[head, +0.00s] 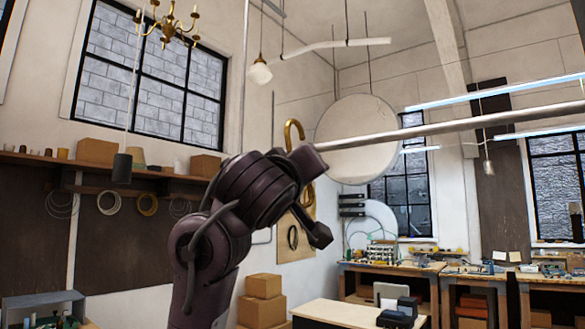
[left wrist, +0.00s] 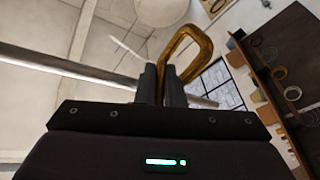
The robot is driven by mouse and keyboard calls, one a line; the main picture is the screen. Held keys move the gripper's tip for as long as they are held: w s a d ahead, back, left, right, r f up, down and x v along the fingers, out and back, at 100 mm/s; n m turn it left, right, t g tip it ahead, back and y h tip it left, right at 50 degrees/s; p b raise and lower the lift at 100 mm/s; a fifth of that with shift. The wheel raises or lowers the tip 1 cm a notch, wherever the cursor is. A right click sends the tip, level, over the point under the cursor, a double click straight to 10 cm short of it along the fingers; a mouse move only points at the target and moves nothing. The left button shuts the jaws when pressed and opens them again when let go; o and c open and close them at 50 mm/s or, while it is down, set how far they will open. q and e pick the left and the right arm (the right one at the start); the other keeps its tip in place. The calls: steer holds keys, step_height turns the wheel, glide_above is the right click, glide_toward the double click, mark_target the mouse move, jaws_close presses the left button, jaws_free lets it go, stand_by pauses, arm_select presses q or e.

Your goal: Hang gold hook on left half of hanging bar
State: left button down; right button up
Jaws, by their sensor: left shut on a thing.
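The gold hook (head: 293,130) rises as a curl above my left gripper (head: 308,162) in the head view, and more gold shows below the gripper. In the left wrist view the hook (left wrist: 188,42) stands between the two fingers of my left gripper (left wrist: 160,88), which is shut on it. The grey hanging bar (head: 430,128) runs right from beside the gripper. In the left wrist view the bar (left wrist: 62,67) passes behind the fingers and shows again on their right. I cannot tell whether the hook touches the bar. My right gripper is in neither view.
A round pale disc (head: 355,140) hangs behind the bar. A white pendant lamp (head: 260,73) and a brass chandelier (head: 168,25) hang higher up. Workbenches (head: 455,270) stand at the back right, and cardboard boxes (head: 262,300) are stacked low. The space around the bar's right part looks clear.

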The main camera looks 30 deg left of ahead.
arm_select(q)
steer(key=shift+w+d+r+p, duration=0.1)
steer(key=shift+w+r+p, duration=0.15)
steer(key=shift+w, duration=0.3)
steer(key=shift+w+r+p, duration=0.1)
steer(key=shift+w+p, duration=0.25)
steer(key=shift+w, duration=0.2)
steer(key=shift+w+d+r+p, duration=0.1)
steer(key=shift+w+r+p, duration=0.15)
steer(key=shift+w, duration=0.3)
steer(key=shift+w+d+f+b, duration=0.1)
steer(key=shift+w+f+b, duration=0.25)
steer(key=shift+f+b, duration=0.45)
steer(key=shift+w+f+b, duration=0.35)
steer(key=shift+f+b, duration=0.2)
steer(key=shift+f, duration=0.4)
steer(key=c, duration=1.5)
jaws_free()
steer(key=shift+o, duration=0.2)
steer(key=shift+f, duration=0.1)
